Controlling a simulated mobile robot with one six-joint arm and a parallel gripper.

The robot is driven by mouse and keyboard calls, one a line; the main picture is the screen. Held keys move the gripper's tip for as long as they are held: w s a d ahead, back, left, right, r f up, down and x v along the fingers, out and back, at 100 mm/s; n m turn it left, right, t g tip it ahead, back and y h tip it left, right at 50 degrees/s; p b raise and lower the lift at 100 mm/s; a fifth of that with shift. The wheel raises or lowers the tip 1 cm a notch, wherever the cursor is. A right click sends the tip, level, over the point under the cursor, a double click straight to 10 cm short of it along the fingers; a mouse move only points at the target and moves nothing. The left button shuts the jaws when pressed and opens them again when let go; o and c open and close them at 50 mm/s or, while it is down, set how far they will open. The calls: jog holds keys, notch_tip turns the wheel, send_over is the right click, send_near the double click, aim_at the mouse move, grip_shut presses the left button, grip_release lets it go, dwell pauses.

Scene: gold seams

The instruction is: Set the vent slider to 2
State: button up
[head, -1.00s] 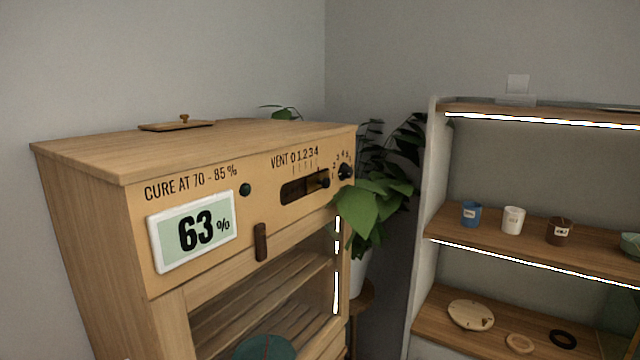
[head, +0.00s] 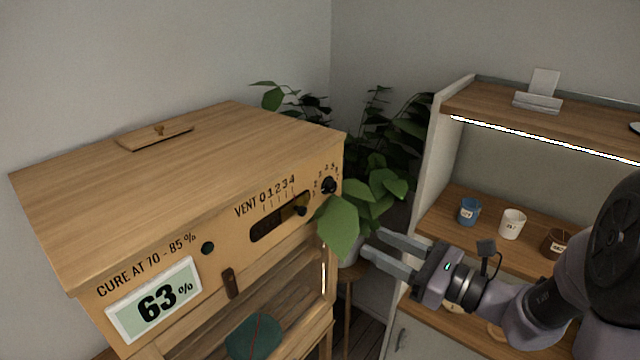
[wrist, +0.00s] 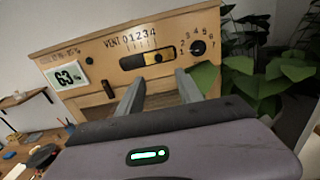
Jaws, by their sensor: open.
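The vent slider (head: 300,210) is a small dark knob at the right end of a dark slot (head: 268,229) in the wooden cabinet's front, near the 4 end of the 0 to 4 scale. It also shows in the wrist view (wrist: 158,58), right of the slot's middle, with a tan patch beside it. My gripper (head: 370,245) is open and empty, to the right of and below the slider, apart from it. In the wrist view my two fingers (wrist: 160,88) point at the panel below the slot.
A round dial (head: 329,185) sits right of the slot. A leafy plant (head: 345,220) stands beside the cabinet, close to my fingers. The cabinet's display (head: 155,300) reads 63%. Shelves with cups (head: 469,211) stand at the right.

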aim_at(305, 211)
jog(key=p+x, duration=0.1)
jog(key=x, duration=1.5)
jog(key=shift+w+a+f+p, duration=0.1)
jog(key=shift+a+f+p, duration=0.05)
jog(key=shift+a+p, duration=0.3)
grip_shut()
